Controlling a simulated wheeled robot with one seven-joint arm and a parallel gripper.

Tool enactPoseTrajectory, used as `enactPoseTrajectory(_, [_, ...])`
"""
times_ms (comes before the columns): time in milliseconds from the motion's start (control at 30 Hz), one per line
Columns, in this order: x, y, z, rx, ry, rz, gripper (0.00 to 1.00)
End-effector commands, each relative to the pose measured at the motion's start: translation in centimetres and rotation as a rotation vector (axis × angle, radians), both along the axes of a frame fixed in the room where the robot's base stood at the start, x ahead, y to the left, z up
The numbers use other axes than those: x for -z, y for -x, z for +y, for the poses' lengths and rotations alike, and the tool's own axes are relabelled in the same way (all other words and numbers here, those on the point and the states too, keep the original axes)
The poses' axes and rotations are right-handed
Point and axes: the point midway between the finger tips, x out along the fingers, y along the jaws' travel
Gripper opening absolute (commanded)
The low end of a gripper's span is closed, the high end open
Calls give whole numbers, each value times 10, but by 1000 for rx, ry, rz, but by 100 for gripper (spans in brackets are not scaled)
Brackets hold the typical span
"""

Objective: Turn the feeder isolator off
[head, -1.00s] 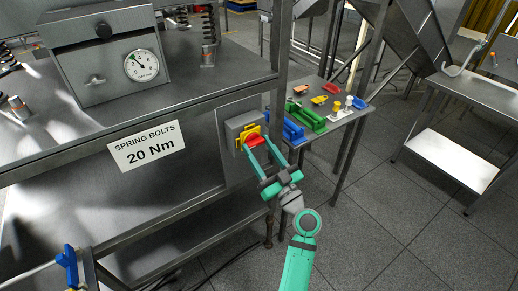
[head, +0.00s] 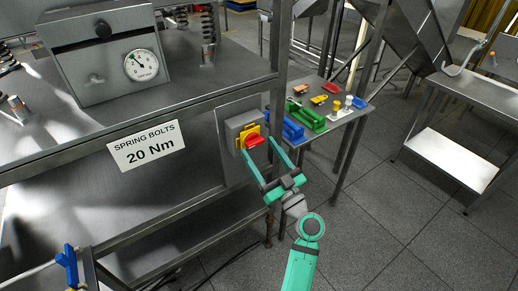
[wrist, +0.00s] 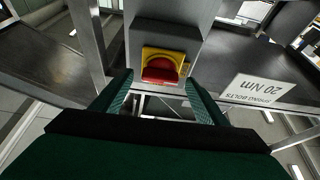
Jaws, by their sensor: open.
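The feeder isolator is a grey box (head: 232,124) on the bench's front frame, with a yellow plate (head: 242,139) and a red handle (head: 254,141). In the wrist view the red handle (wrist: 161,70) sits in front of the yellow plate (wrist: 177,54), upper middle. My gripper (head: 262,162) is open, its two green fingers pointing at the isolator. In the wrist view the fingers (wrist: 160,92) stand either side of the handle, below it in the picture. I see no clear contact with the handle.
A label reading "SPRING BOLTS 20 Nm" (head: 146,146) is left of the isolator. A metal box with a dial (head: 105,60) stands on the bench above. A side table (head: 345,118) with coloured parts is behind right.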

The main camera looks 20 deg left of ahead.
Motion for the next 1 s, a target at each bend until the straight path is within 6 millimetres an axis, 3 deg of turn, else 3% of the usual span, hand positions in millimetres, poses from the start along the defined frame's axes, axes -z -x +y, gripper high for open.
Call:
enactPoseTrajectory(500, [33, 48, -62, 1, 2, 1, 67])
enactPoseTrajectory(1000, [37, 53, -68, -1, 1, 0, 67])
